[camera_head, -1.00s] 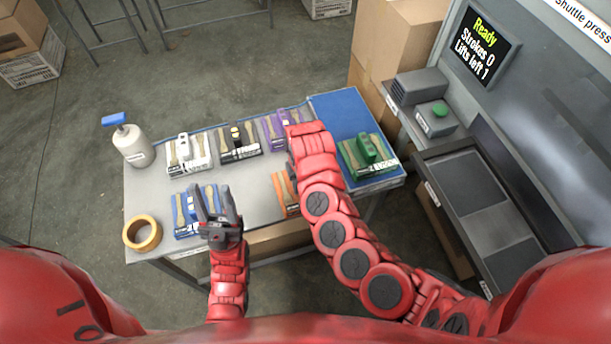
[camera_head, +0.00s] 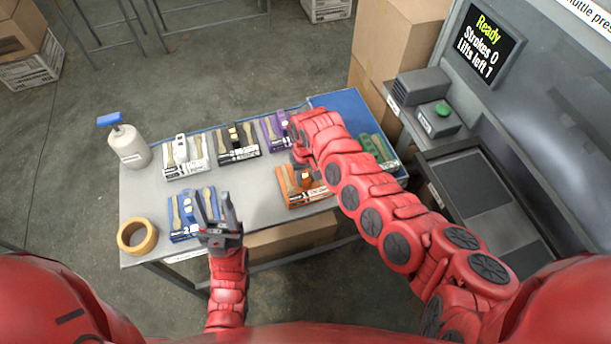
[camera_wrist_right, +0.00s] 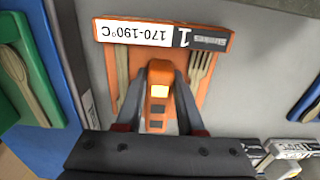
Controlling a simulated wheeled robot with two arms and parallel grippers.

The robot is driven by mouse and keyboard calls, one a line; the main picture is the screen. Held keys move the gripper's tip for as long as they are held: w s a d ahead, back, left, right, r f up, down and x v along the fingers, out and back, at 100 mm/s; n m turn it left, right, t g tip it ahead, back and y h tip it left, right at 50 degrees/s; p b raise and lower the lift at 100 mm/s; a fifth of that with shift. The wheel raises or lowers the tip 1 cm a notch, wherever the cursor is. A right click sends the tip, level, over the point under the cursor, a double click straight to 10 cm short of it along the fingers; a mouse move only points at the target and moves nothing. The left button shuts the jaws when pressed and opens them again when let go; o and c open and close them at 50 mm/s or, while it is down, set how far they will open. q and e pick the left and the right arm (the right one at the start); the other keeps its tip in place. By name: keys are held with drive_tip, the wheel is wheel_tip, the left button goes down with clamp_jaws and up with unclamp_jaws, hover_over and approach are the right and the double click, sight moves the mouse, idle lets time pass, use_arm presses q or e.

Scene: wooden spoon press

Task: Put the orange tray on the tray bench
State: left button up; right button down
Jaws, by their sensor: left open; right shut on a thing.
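The orange tray (camera_head: 290,201) sits at the right part of the grey table's (camera_head: 262,190) front edge. It carries wooden utensils and a label reading 1 and 170-190°C in the right wrist view (camera_wrist_right: 230,48). My right gripper (camera_wrist_right: 160,92) is shut on its orange handle (camera_wrist_right: 159,75). In the head view the right gripper (camera_head: 301,167) is over the tray, partly hidden by my arm. Whether the tray touches the table I cannot tell. My left gripper (camera_head: 226,218) is open and empty, right beside the blue tray (camera_head: 185,232). I cannot tell which surface is the tray bench.
White (camera_head: 187,167), black (camera_head: 240,155) and purple (camera_head: 270,140) trays stand along the back. A green tray (camera_head: 384,160) is on the blue surface (camera_head: 345,99), partly behind my arm. A bottle (camera_head: 128,147) and tape roll (camera_head: 137,236) are left. The press (camera_head: 490,200) stands right, showing Ready.

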drive_tip(key=shift+f, duration=0.1)
drive_tip(key=shift+f, duration=0.1)
drive_tip(key=shift+f, duration=0.15)
drive_tip(key=c, duration=0.5)
unclamp_jaws()
